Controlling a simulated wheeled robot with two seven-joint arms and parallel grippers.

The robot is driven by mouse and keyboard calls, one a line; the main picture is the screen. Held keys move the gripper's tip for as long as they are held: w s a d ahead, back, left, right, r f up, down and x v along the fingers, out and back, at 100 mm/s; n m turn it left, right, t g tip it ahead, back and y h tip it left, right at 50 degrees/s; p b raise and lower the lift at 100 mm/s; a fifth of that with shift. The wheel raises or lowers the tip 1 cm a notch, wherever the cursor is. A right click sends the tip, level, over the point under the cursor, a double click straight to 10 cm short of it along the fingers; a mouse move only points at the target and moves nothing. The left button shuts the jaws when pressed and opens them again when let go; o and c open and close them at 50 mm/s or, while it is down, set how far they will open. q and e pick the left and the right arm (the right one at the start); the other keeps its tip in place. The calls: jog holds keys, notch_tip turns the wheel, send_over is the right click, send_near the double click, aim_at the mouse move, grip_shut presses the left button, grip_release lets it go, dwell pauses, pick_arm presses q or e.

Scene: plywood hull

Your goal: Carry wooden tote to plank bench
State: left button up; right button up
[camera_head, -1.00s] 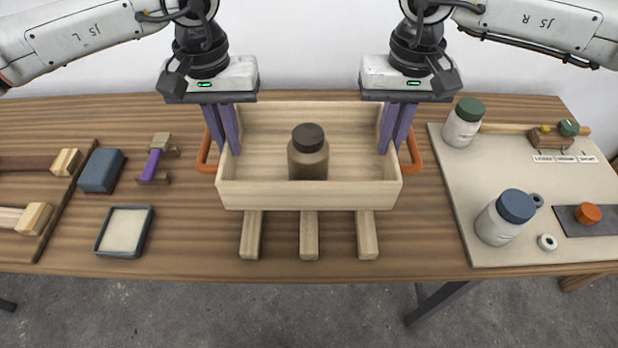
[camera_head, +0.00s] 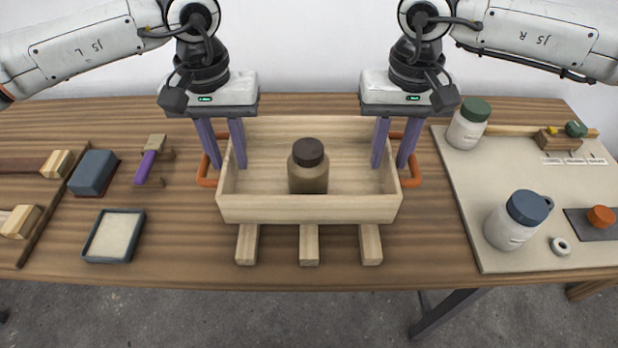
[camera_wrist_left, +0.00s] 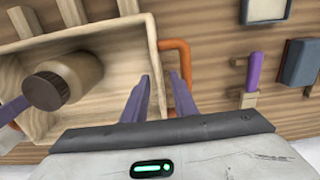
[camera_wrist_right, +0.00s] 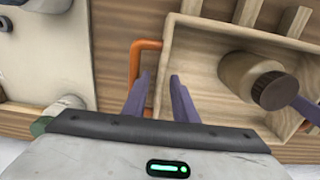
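The wooden tote (camera_head: 308,208) is an open pale box with an orange handle at each end. It appears to rest on the wooden battens (camera_head: 309,246) of the plank bench (camera_head: 180,245). A brown jar (camera_head: 308,172) with a dark lid stands upright inside. My left gripper (camera_head: 222,158) is open, its purple fingers either side of the left end wall, near the left orange handle (camera_wrist_left: 182,82). My right gripper (camera_head: 394,158) is open likewise around the right end wall, near the right orange handle (camera_wrist_right: 137,70). Gaps show between the fingers in both wrist views.
Left of the tote lie a shallow tray (camera_head: 114,237), a blue-grey block (camera_head: 92,172), a purple-handled tool (camera_head: 147,165) and mallets. On the right a pale board (camera_head: 467,185) carries a blue-lidded jar (camera_head: 518,220), a green-lidded jar (camera_head: 467,125) and small parts.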

jog(key=shift+r, duration=0.25)
pick_arm(q)
notch_tip(320, 180, up, 12)
pick_arm(e)
notch_tip(320, 180, up, 12)
jog(key=shift+f, duration=0.25)
dwell(0.4)
